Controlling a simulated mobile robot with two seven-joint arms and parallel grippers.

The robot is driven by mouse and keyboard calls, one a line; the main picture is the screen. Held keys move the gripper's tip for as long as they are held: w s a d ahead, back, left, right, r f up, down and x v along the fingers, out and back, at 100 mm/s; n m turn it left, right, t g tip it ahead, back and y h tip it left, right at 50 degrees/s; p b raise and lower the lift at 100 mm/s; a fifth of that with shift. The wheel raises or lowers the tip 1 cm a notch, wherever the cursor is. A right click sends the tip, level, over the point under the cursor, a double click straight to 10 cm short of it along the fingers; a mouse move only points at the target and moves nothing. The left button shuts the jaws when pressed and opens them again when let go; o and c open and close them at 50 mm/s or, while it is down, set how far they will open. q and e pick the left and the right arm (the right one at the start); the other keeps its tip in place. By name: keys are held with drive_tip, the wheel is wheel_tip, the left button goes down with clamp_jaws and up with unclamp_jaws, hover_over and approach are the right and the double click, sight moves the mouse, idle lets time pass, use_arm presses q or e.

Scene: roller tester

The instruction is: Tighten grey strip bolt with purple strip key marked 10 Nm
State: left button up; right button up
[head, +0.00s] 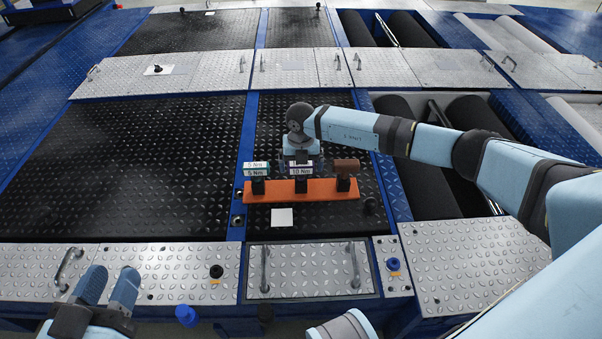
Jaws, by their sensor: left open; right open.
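The purple strip key marked 10 Nm (301,172) stands upright in the middle of an orange rack (275,197). My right gripper (301,160) points down right at the top of this key and is open; whether its fingers touch the key is hidden. My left gripper (110,285) is open and empty at the lower left, over the metal plates. I cannot make out a grey strip on either.
A 5 Nm key (256,170) with a teal strip stands left in the rack, a brown-headed tool (346,167) right. A white square (282,217) lies in front. Blue knobs (393,264) and handles (355,265) stick up near the front. Open roller pits lie right.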

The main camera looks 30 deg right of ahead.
sight(301, 176)
wheel_tip(301, 176, down, 3)
drive_tip(key=shift+r+b, duration=0.1)
drive_tip(key=shift+b, duration=0.3)
use_arm(q)
drive_tip(key=shift+w+a+r+m+t, duration=0.2)
drive_tip(key=shift+w+a+m+t, duration=0.1)
drive_tip(key=shift+w+m, duration=0.25)
use_arm(e)
drive_tip(key=shift+c, duration=0.5)
drive_tip(key=c, duration=0.8)
use_arm(q)
drive_tip(key=shift+s+f, duration=0.1)
drive_tip(key=shift+s, duration=0.05)
drive_tip(key=shift+d, duration=0.1)
use_arm(e)
drive_tip(key=shift+r, duration=0.1)
drive_tip(key=shift+r, duration=0.1)
